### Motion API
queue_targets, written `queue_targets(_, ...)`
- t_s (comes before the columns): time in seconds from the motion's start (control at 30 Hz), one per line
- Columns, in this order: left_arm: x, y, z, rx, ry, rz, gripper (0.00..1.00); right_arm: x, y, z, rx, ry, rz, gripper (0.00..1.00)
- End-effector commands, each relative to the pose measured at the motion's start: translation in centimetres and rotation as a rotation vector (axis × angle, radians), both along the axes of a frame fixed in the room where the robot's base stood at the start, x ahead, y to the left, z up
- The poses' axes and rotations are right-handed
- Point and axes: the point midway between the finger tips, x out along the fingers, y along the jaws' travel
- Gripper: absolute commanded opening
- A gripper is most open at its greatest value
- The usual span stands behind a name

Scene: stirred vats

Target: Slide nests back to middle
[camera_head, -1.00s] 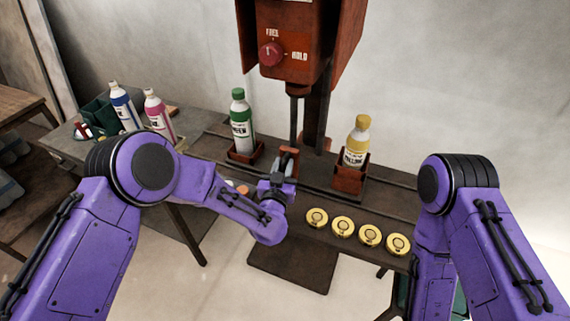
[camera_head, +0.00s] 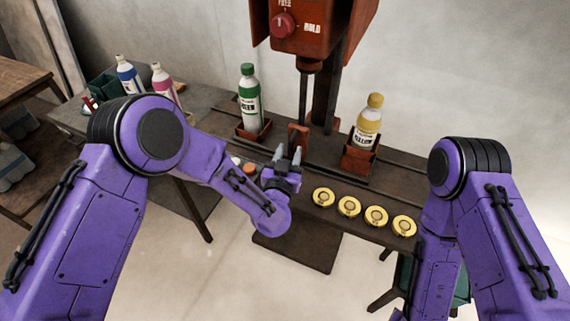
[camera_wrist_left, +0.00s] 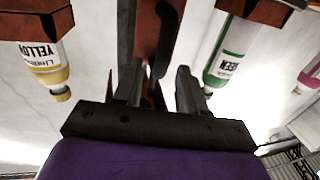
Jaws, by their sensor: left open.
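A nest (camera_head: 251,133), a small red-brown holder, stands left of the middle of the bench with a green-capped bottle (camera_head: 249,100) upright in it. A second nest (camera_head: 359,162) stands to the right with a yellow-capped bottle (camera_head: 368,122) upright in it. Between them is a small upright red-brown piece (camera_head: 298,138) in front of the press column. My left gripper (camera_head: 288,157) is open just on the near side of that piece. In the left wrist view its fingers (camera_wrist_left: 157,88) are apart, with a red-brown part beyond them. My right gripper is out of view.
Several yellow discs (camera_head: 349,207) lie along the bench's front right. A red press (camera_head: 312,30) with a knob marked HOLD stands behind. Bench rails run between the nests.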

Motion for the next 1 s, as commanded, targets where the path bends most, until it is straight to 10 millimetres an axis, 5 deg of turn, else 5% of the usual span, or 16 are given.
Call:
queue_targets(0.3,-6.2,1.3,-0.2,0.001,-0.001,0.001,0.41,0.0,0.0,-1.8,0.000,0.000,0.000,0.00)
queue_targets(0.9,-6.7,1.4,0.0,-0.019,0.004,0.002,0.41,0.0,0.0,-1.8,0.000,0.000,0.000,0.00)
queue_targets(1.0,-7.2,1.1,-1.5,-0.106,0.095,-0.029,0.41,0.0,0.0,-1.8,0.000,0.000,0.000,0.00)
